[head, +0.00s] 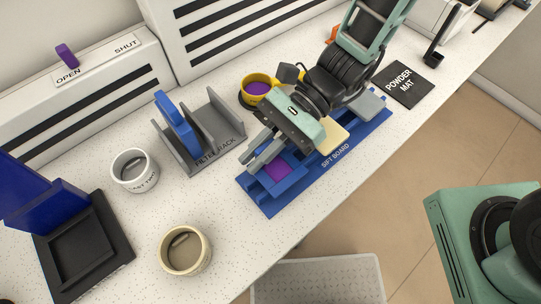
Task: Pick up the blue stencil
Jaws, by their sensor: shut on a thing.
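The sift board (348,150) is a long blue tray along the counter's front edge. At its left end a blue piece, which I take to be the blue stencil (296,178), lies around or over a purple square (276,171). My gripper (258,160) reaches down over this end from the upper right, its grey fingers at the blue piece's left side. It is shut on what appears to be the stencil; the exact grip is partly hidden. I cannot tell whether the stencil is clear of the board.
A filter rack (230,124) holding an upright blue piece (176,124) stands left of my gripper. A yellow cup (247,87) is close behind it. A cream block (329,136) and grey plate (369,104) are at the right. Two cups (134,170) (184,250) stand left.

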